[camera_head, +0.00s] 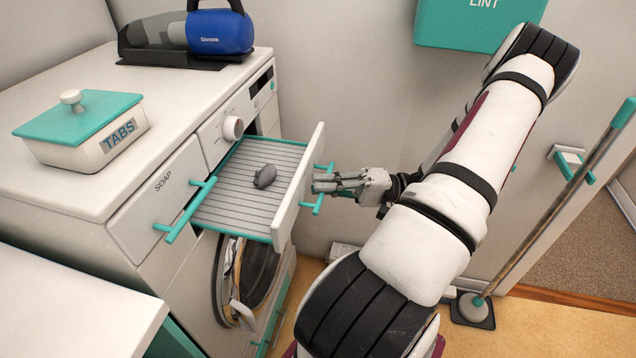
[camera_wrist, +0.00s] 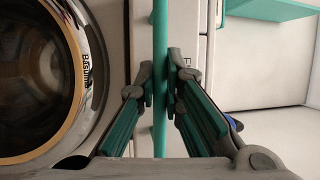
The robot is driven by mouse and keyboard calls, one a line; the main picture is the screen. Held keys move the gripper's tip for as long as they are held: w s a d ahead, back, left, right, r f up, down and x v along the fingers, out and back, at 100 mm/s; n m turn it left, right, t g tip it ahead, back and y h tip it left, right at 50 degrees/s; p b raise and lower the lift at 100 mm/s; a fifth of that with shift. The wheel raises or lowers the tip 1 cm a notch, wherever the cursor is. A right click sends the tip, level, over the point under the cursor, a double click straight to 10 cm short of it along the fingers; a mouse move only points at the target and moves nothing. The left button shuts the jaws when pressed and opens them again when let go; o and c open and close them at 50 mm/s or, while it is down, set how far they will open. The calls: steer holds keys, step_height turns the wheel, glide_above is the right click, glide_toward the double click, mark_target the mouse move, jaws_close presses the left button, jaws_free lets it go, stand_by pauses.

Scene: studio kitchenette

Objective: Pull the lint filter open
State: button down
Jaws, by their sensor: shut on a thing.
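The lint filter drawer (camera_head: 224,207) stands pulled out from the front of the white washing machine or dryer (camera_head: 160,210). Its inside is a ribbed grey tray, and a dark grey lump that looks like lint (camera_head: 264,177) lies on it. My gripper (camera_head: 322,183) is at the drawer's front panel (camera_head: 300,190), shut on its teal bar handle (camera_head: 320,200). In the wrist view the teal handle (camera_wrist: 160,60) runs upright between my two fingers (camera_wrist: 160,95). The fingers hide part of the handle.
A SOAP drawer with a teal handle (camera_head: 186,212) is shut beside it. The round door (camera_head: 245,275) is below. A teal LINT bin (camera_head: 478,22) hangs on the wall. A teal-lidded TABS box (camera_head: 85,130) and a blue handheld vacuum (camera_head: 218,32) sit on top. A mop (camera_head: 560,200) leans at right.

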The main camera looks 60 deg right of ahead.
steer(key=c, duration=1.7)
jaws_free()
steer(key=v, duration=1.2)
